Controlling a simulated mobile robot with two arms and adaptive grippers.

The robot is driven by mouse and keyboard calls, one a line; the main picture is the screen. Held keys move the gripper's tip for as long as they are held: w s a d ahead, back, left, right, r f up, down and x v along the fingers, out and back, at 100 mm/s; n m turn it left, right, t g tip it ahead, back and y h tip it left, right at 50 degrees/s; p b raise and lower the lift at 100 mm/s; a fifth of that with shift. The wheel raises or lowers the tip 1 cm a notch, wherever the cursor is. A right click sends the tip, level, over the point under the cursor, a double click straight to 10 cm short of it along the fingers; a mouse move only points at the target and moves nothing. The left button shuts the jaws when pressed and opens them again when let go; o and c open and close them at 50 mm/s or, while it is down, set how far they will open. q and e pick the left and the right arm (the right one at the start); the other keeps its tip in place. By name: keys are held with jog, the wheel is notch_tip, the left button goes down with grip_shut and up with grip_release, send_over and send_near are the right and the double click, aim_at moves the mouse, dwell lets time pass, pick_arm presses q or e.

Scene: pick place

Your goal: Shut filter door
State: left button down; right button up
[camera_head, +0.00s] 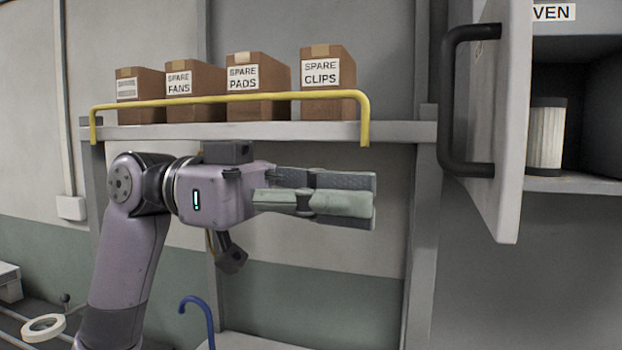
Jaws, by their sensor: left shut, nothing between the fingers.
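The filter door (497,130) is a pale grey panel at the right, standing open. A thick black handle (449,110) is on its left-facing side. Behind the door is a dark open compartment (597,115) with a white pleated filter (545,138) standing upright inside. A partly hidden label ending in "VEN" is above it. My left gripper (372,200) is shut and empty, pointing right, to the left of the door and a little below the handle. It is apart from both. My right gripper is not in view.
A shelf (250,131) with a yellow rail (230,99) holds several labelled cardboard boxes above my left arm. A grey post (421,230) stands between my gripper and the door. A blue hook (200,303) and a pale ring (43,327) are low at the left.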

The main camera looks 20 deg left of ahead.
aim_at(495, 214)
pick_arm(q)
jog(key=d, duration=0.2)
jog(key=d+p, duration=0.1)
jog(key=d, duration=0.1)
jog(key=d+p, duration=0.1)
jog(key=d, duration=0.1)
jog(key=shift+s+d+r, duration=0.2)
jog(key=shift+s+d, duration=0.1)
jog(key=shift+d+f+p, duration=0.2)
jog(key=shift+d+p, duration=0.3)
jog(key=shift+d, duration=0.35)
jog(key=shift+s, duration=0.1)
